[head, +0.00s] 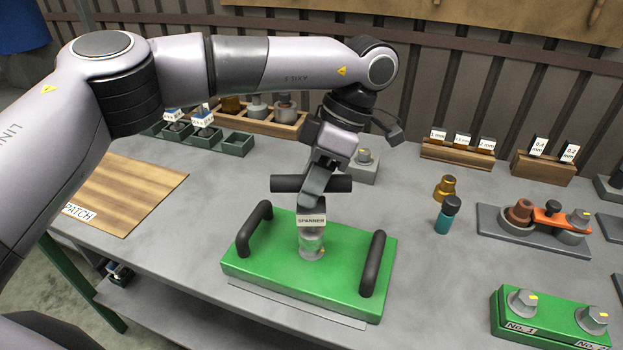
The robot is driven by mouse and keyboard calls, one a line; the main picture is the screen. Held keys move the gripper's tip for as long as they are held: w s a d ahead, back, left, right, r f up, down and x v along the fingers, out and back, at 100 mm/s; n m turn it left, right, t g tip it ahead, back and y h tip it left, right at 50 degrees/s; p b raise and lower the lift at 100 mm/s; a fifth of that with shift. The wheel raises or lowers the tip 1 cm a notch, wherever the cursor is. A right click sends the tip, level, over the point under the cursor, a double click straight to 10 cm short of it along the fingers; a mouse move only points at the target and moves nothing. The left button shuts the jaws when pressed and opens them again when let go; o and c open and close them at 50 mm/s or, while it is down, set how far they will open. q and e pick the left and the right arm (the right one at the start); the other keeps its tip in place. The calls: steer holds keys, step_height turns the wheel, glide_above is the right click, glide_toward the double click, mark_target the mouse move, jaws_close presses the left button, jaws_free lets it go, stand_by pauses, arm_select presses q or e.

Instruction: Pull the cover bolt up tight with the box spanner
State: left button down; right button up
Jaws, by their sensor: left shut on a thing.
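The box spanner (311,221) carries a label reading SPANNER and has a black crossbar near its top. It stands about upright over the middle of the green cover (343,258), its lower end at a round metal fitting (312,247). The cover bolt itself is hidden or cannot be told apart there. My left gripper (318,185) comes down from above and is shut on the spanner at the crossbar. The green cover has two black handles, one on each side. My right gripper is not in view.
A wooden patch board (128,193) lies at the left. Wooden racks with labelled parts (457,153) stand along the back. A brass fitting (445,188), a teal bottle (447,214), a grey plate with an orange tool (548,215) and a green block (550,318) are at the right.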

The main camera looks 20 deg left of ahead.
arm_select(q)
steer(key=shift+f+b, duration=0.55)
steer(key=shift+f, duration=0.65)
steer(key=m+t, duration=0.1)
steer(key=m, duration=0.2)
steer(key=m+t+y, duration=0.1)
steer(key=m, duration=0.2)
steer(key=shift+m+t, duration=0.3)
steer(key=shift+m, duration=0.1)
steer(key=m+t, duration=0.1)
steer(key=m, duration=0.2)
steer(key=shift+m+t, duration=1.1)
steer(key=shift+m, duration=1.2)
steer(key=shift+n, duration=0.3)
steer(key=shift+r, duration=0.1)
